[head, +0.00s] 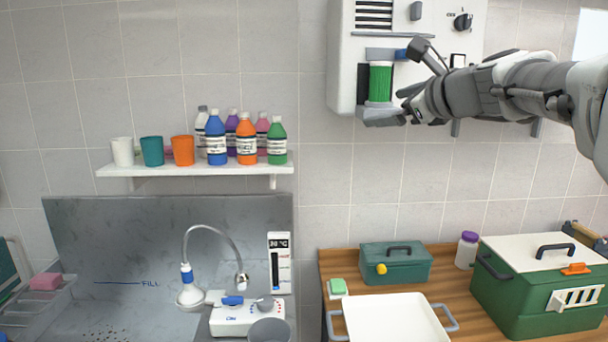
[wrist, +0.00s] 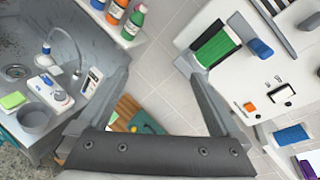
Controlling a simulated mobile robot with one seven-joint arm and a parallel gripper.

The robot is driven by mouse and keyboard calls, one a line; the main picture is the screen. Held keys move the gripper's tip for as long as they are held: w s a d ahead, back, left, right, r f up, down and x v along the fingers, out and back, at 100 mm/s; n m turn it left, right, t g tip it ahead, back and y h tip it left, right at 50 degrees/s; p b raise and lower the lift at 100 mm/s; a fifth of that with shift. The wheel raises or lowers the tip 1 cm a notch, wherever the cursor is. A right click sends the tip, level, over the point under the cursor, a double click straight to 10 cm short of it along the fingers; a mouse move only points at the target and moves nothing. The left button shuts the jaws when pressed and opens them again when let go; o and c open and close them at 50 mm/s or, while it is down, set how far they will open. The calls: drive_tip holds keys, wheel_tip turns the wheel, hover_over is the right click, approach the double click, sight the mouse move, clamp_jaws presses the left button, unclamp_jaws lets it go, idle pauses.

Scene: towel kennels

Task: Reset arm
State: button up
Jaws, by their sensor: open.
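My arm reaches in from the right in the head view. My gripper (head: 405,107) is at the lower right of the white wall unit's open bay, close to it. In the wrist view my gripper (wrist: 153,70) has its two fingers spread wide with nothing between them. A green ribbed cylinder (head: 380,82) stands upright in the bay; it also shows in the wrist view (wrist: 213,47), just beyond the right fingertip. I cannot tell whether a finger touches the bay.
The white wall unit (head: 345,60) is close to my arm. A shelf (head: 210,169) holds cups and bottles. Below are a steel sink with a shower hose (head: 213,228), a wooden counter (head: 455,290) with a white tray (head: 392,318), a teal box (head: 396,264) and a green crate (head: 530,300).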

drive_tip(key=s+a+f+n+g+h, duration=0.1)
drive_tip(key=s+a+f+n+g, duration=0.25)
drive_tip(key=s+f+n, duration=0.45)
drive_tip(key=s+a+f+n+g, duration=0.2)
drive_tip(key=s+a+f+n, duration=0.2)
drive_tip(key=s+f+n, duration=0.35)
drive_tip(key=s+d+f+n+g+h, duration=0.3)
drive_tip(key=s+d+f+n, duration=0.1)
drive_tip(key=s+f+n, duration=0.6)
drive_tip(key=s+f, duration=0.3)
drive_tip(key=s, duration=0.2)
drive_tip(key=shift+h, duration=0.4)
